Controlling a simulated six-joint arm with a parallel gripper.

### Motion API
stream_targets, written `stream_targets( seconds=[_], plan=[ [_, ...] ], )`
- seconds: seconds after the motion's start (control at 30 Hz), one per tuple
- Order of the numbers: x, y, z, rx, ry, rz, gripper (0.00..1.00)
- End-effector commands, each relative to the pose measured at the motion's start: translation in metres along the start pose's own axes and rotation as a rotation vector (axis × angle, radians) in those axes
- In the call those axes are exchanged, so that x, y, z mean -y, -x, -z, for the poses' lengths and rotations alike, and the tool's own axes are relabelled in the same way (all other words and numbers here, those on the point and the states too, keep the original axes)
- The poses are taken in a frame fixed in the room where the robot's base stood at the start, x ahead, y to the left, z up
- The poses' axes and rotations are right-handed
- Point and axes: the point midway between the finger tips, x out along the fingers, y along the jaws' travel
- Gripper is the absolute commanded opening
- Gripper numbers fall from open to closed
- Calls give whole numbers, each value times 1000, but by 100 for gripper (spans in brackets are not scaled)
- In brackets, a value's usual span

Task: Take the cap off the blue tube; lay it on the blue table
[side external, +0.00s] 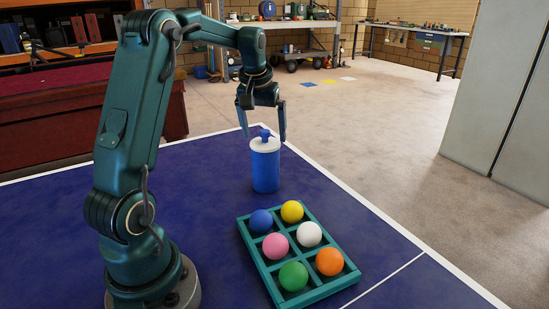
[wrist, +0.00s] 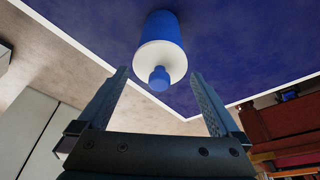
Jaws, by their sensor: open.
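The blue tube (side external: 265,171) stands upright on the blue table (side external: 190,201) near its far corner. Its white cap (side external: 265,144) with a blue knob (side external: 264,133) is on top of it. In the wrist view the tube (wrist: 159,28), the white cap (wrist: 160,57) and the knob (wrist: 159,78) show ahead of my fingers. My gripper (side external: 263,124) points down over the tube with its fingers apart, at about the height of the knob. In the wrist view my gripper (wrist: 160,82) is open, with the knob between the finger lines and touching neither finger.
A teal tray (side external: 315,296) with several coloured balls in its compartments sits on the table in front of the tube. The table's white edge line runs close behind and right of the tube. Bare table lies left of the tube. A grey cabinet (side external: 490,90) stands beyond the table.

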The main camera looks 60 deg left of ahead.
Motion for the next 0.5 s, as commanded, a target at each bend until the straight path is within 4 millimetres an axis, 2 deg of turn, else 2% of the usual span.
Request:
stream_targets(
  seconds=[0.13,0.4,0.43,0.5],
  plan=[
    [0,-12,-1,1,0,0,100],
    [0,-14,0,-1,0,0,100],
    [0,-14,0,-1,0,0,96],
    [0,-14,0,-1,-1,0,69]
  ],
)
